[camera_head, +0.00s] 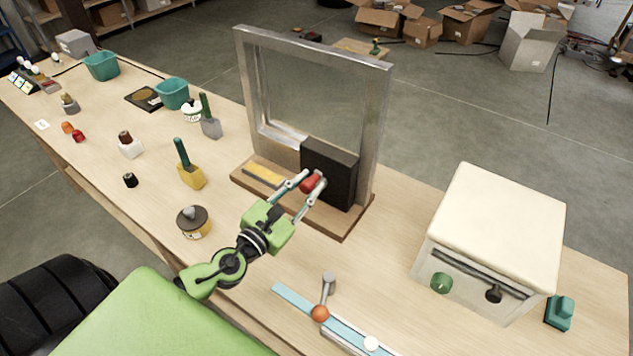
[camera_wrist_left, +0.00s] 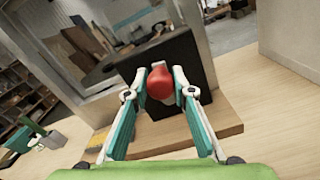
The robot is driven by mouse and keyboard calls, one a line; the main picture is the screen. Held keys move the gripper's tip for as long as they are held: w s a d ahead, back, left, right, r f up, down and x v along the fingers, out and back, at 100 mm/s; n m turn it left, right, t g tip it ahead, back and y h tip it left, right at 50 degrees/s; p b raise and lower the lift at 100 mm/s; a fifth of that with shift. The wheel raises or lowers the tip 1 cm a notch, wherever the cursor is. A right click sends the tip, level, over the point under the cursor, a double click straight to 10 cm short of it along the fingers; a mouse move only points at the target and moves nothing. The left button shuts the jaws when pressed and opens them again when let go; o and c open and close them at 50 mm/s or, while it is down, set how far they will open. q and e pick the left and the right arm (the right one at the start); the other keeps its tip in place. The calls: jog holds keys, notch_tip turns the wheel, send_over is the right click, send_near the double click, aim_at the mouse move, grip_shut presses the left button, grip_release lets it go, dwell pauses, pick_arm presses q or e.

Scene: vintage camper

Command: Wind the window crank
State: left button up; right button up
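The window (camera_head: 315,90) is a grey metal frame with a clear pane, standing upright on a wooden base (camera_head: 340,224). A black box (camera_head: 332,170) sits at its lower right. The crank's red knob (camera_head: 310,183) is in front of the black box. My left gripper (camera_head: 305,184) has its fingers on either side of the red knob. In the left wrist view the red knob (camera_wrist_left: 160,84) sits between the fingertips, which appear close against it. The crank's arm is hidden behind the knob and fingers. My right gripper is not in view.
A cream oven-like box (camera_head: 495,230) stands to the right. A blue rail with an orange knob (camera_head: 320,313) lies in front. Yellow (camera_head: 192,177) and grey holders, a round tin (camera_head: 193,222) and teal bins (camera_head: 172,93) stand to the left.

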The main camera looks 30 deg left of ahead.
pick_arm(q)
jog(key=shift+o, duration=1.2)
jog(key=shift+s+f, duration=0.2)
jog(key=shift+s, duration=0.4)
jog(key=shift+s+a+r+b, duration=0.15)
jog(key=shift+s+b, duration=0.75)
jog(key=shift+s, duration=0.95)
jog(key=shift+s, duration=0.1)
jog(key=s+a, duration=0.1)
jog(key=s, duration=1.1)
